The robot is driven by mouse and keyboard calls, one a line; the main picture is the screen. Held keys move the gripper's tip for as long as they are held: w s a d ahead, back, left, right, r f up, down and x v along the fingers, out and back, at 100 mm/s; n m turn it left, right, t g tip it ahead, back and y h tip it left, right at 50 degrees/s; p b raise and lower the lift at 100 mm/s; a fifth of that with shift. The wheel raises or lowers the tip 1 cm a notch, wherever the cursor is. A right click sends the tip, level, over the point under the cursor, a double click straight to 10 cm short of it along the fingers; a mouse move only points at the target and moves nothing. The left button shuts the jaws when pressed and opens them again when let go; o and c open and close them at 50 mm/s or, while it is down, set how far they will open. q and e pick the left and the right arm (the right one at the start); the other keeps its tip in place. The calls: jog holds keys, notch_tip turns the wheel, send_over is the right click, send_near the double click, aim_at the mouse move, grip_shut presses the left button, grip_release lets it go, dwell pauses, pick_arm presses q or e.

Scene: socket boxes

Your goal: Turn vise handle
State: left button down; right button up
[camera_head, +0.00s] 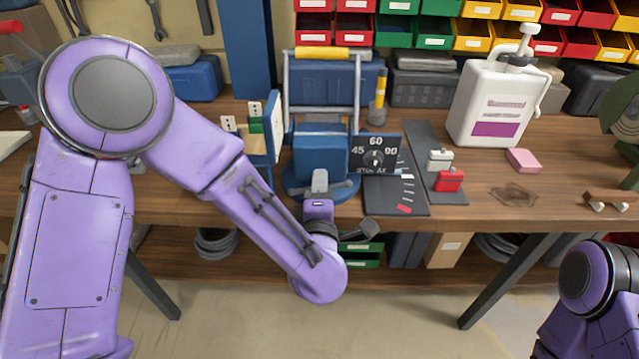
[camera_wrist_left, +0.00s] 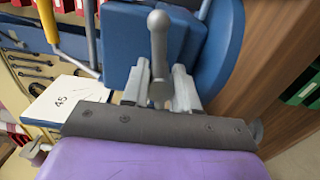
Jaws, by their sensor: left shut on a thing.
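The blue vise (camera_head: 320,145) stands on its round base (camera_head: 293,186) near the front edge of the workbench. It also shows in the left wrist view (camera_wrist_left: 128,40). Its grey handle (camera_wrist_left: 158,45) has a rounded end and points toward the wrist camera. My left gripper (camera_head: 319,184) is at the front of the vise. In the left wrist view its two grey fingers (camera_wrist_left: 160,90) are shut on the handle, one on each side. In the head view the gripper largely hides the handle. My right gripper is out of view; only part of that arm shows.
A black angle card (camera_head: 376,154) stands right of the vise, beside a dark scale plate (camera_head: 395,194). A red block (camera_head: 449,180) and a white jug (camera_head: 490,105) are farther right. A yellow-topped frame (camera_head: 322,53) rises behind the vise. Bench front is fairly clear.

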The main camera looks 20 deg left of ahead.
pick_arm(q)
jog(key=shift+m, duration=0.6)
jog(key=shift+f, duration=0.1)
jog(key=c, duration=0.9)
grip_release()
jog(key=shift+o, duration=0.2)
